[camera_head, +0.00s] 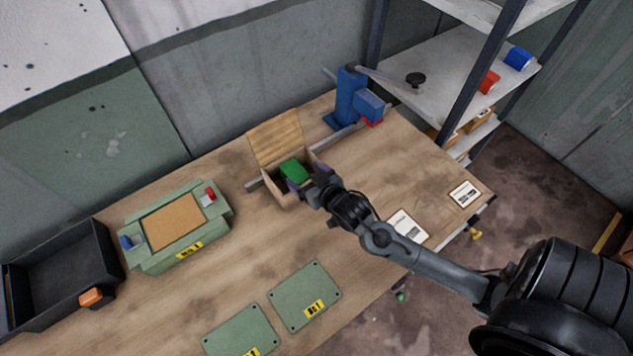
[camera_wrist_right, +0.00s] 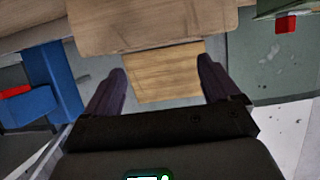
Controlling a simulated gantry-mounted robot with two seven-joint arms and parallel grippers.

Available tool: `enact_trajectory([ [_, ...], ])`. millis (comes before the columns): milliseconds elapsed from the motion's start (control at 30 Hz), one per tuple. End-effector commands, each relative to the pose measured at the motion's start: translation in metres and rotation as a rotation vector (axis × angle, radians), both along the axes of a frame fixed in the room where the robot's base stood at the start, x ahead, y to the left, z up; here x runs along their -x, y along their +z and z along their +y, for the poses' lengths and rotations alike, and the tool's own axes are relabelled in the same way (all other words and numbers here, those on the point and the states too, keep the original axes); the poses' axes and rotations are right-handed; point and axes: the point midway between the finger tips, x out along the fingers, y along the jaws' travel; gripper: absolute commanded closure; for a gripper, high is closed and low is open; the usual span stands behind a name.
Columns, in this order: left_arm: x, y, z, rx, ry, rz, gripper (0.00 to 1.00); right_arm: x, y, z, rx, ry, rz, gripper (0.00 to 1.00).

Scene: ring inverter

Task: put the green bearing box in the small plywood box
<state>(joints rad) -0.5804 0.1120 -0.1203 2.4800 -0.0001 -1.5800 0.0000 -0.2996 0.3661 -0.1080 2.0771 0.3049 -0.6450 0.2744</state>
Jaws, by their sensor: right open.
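The green bearing box (camera_head: 293,171) shows within the open top of the small plywood box (camera_head: 277,190) in the head view. I cannot tell how deep it sits. The plywood box's lid (camera_head: 274,139) stands open at its back; a wooden panel that looks like this lid (camera_wrist_right: 165,75) shows between my fingers in the wrist view. My right gripper (camera_head: 304,179) is at the right front of the plywood box, close to the green box, with its fingers apart. In the wrist view the right gripper (camera_wrist_right: 161,85) is open, with no green box visible between the fingers. My left gripper is out of view.
A blue press (camera_head: 350,98) stands behind to the right. A green fixture (camera_head: 175,225) and a dark tray (camera_head: 62,270) are at the left. Two green plates (camera_head: 305,296) lie in front. Cards (camera_head: 408,226) lie at the right. Shelves (camera_head: 440,85) stand beyond the bench.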

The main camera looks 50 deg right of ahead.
Motion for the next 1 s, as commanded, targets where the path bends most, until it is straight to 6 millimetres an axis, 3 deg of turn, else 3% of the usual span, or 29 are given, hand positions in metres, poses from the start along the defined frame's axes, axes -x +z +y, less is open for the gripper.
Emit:
enact_trajectory([
  [100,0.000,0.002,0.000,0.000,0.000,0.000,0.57,0.019,0.008,0.004,-0.002,0.000,0.001,0.11],
  [300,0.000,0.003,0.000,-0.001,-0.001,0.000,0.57,0.040,0.016,0.009,-0.002,0.001,0.006,0.11],
  [467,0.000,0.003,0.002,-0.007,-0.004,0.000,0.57,0.060,0.005,0.025,-0.016,0.026,0.105,0.11],
  [567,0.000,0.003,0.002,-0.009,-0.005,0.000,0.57,0.083,-0.010,0.047,-0.026,0.071,0.250,0.11],
  [800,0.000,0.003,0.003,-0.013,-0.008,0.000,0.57,0.161,-0.035,0.098,-0.016,0.225,0.646,0.11],
  [1000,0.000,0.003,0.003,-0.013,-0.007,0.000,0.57,0.206,-0.037,0.115,0.009,0.309,0.835,0.11],
])
